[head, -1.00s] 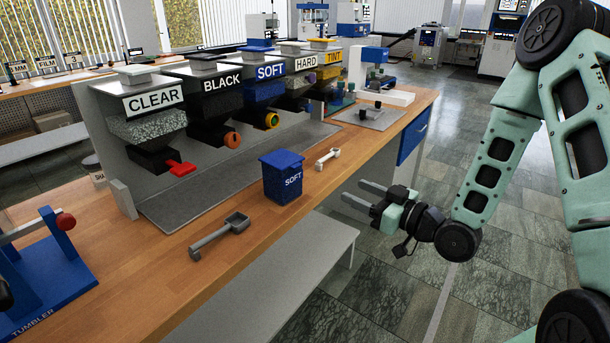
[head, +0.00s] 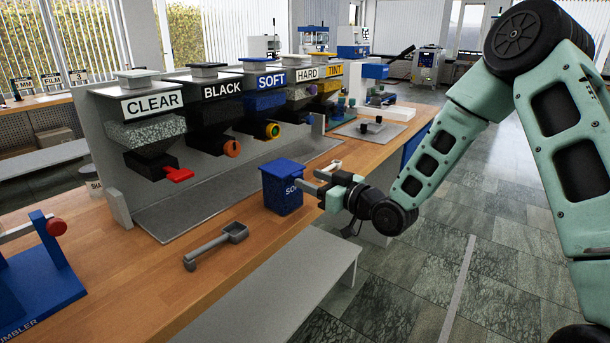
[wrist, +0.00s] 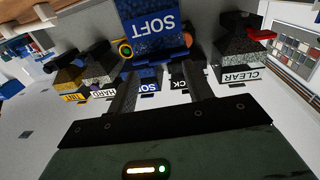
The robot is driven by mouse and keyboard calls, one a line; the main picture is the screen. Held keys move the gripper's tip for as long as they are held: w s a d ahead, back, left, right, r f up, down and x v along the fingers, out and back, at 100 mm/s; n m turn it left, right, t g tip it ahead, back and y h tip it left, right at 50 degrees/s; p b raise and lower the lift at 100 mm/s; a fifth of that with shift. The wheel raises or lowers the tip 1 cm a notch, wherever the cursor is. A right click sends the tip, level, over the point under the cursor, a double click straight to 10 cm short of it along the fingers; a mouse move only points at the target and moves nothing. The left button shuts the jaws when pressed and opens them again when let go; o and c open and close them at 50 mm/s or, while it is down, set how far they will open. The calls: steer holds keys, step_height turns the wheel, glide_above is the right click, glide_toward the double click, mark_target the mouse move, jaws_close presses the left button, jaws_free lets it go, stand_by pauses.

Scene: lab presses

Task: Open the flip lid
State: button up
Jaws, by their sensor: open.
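A blue box (head: 282,192) labelled SOFT stands upright on the wooden bench near its front edge. Its flat blue lid (head: 283,166) looks shut. In the wrist view the picture is upside down; the box (wrist: 150,32) is at the top centre, beyond the open gripper (wrist: 160,76), with nothing between the fingers. I cannot tell whether a fingertip touches the box.
A grey scoop (head: 217,246) lies left of the box. A white tool (head: 330,170) lies behind my gripper, partly hidden. Labelled hoppers stand along the back, including a CLEAR one (head: 152,104) with a red handle. A blue tumbler (head: 40,280) is at left. The floor at right is free.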

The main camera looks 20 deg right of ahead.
mark_target(299, 175)
steer(key=shift+x, duration=1.55)
